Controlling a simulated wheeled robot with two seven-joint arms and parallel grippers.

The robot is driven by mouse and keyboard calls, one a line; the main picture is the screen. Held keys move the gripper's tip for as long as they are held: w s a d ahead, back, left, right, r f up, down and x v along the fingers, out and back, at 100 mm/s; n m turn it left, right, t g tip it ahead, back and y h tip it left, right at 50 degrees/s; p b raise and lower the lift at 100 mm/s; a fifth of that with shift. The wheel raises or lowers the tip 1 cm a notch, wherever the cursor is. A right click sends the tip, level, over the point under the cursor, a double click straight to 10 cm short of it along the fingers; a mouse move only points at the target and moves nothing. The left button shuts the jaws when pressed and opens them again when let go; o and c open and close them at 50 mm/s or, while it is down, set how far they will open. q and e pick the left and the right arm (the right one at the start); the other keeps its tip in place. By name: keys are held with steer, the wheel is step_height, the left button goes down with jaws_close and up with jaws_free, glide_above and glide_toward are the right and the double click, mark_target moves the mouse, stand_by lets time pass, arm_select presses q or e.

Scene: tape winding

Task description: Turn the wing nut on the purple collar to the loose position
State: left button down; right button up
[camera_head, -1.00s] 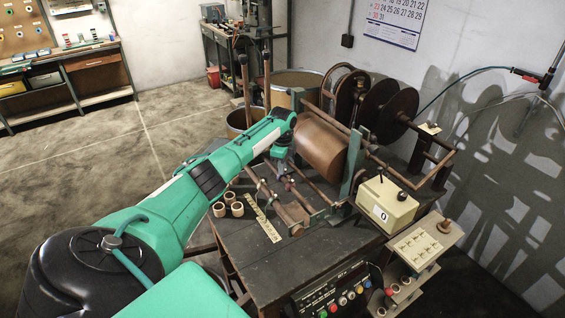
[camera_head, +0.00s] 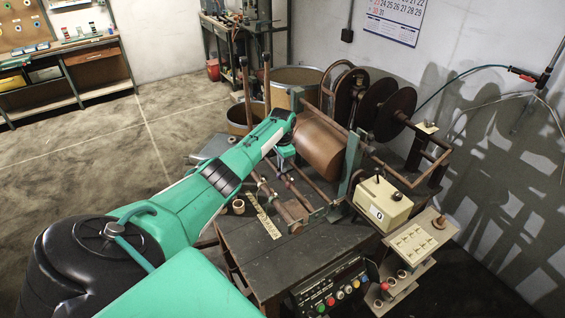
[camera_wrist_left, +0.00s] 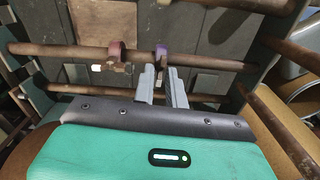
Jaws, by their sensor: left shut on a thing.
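The purple collar (camera_wrist_left: 162,49) sits around a brown rod (camera_wrist_left: 215,63) in the left wrist view. Its wing nut is mostly hidden between my fingertips. My left gripper (camera_wrist_left: 161,75) reaches up to the collar from below, with its grey fingers closed on the wing nut. I cannot read the nut's angle. A red collar (camera_wrist_left: 116,47) is on the same rod to the left, apart from my fingers. In the head view my left gripper (camera_head: 286,164) is at the rods of the winding machine, small and partly covered by my wrist, and the purple collar cannot be made out there.
A large brown roll (camera_head: 322,148) lies just beyond my wrist, with dark reels (camera_head: 388,115) behind it. A cream box (camera_head: 384,203) stands at the right. A cardboard core (camera_head: 238,206) and a yellow strip (camera_head: 263,219) lie on the bench (camera_head: 285,257), whose front part is clear.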

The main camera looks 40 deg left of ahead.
arm_select(q)
steer(key=shift+n, duration=0.4)
steer(key=c, duration=1.5)
jaws_free()
